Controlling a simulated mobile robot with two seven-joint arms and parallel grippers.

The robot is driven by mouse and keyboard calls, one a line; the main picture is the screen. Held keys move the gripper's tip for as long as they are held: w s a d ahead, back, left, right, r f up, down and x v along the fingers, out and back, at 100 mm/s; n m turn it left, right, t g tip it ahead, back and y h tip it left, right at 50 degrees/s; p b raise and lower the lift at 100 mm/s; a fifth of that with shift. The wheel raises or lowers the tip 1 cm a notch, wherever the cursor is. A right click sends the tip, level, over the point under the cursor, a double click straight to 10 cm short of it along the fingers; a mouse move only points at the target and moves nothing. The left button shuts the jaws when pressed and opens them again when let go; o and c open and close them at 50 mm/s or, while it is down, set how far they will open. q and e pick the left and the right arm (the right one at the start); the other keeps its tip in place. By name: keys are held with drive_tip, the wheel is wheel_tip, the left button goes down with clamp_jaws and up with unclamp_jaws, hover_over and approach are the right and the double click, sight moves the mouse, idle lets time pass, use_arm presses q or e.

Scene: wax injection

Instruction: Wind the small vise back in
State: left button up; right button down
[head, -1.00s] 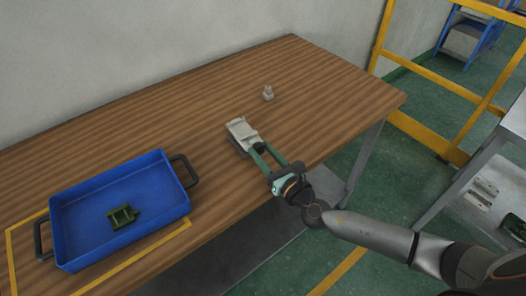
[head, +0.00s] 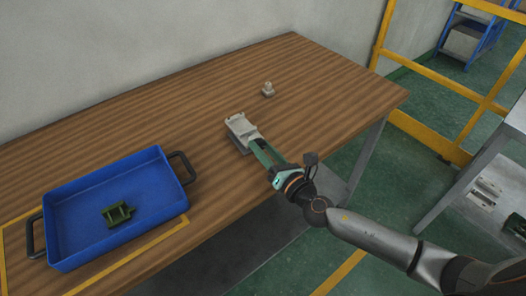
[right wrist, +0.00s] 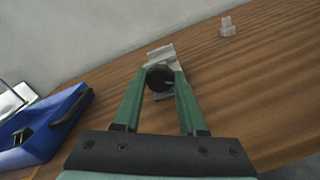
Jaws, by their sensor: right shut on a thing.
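The small vise (head: 239,128) is a light grey metal block near the front edge of the wooden table. It also shows in the right wrist view (right wrist: 161,52), with a dark round knob (right wrist: 159,77) at its near end. My right gripper (head: 258,146) reaches in from the right, and its green fingers are shut on the knob, as the right wrist view shows (right wrist: 160,82). The knob is hidden by the fingers in the head view. My left gripper is not in view.
A blue tray (head: 68,255) with black handles stands at the left, holding a green part (head: 118,214). A small pale grey piece (head: 268,90) stands behind the vise to the right. The table (head: 310,75) is clear around it. A yellow rail (head: 425,75) stands beyond.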

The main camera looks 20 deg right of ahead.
drive_tip(key=m+b, duration=0.1)
drive_tip(key=m, duration=0.3)
drive_tip(key=shift+f, duration=0.1)
drive_tip(key=m, duration=0.3)
drive_tip(key=shift+m+b, duration=0.3)
drive_tip(key=m, duration=0.3)
drive_tip(key=shift+m, duration=0.3)
drive_tip(key=m+p, duration=0.1)
drive_tip(key=m, duration=0.2)
drive_tip(key=shift+m, duration=0.3)
drive_tip(key=m+p, duration=0.1)
drive_tip(key=m, duration=0.2)
drive_tip(key=shift+m, duration=0.3)
drive_tip(key=m+p, duration=0.2)
drive_tip(key=m, duration=0.1)
drive_tip(key=shift+m, duration=0.4)
drive_tip(key=m+p, duration=0.2)
drive_tip(key=m, duration=0.2)
drive_tip(key=shift+m+p, duration=0.8)
drive_tip(key=shift+m, duration=1.1)
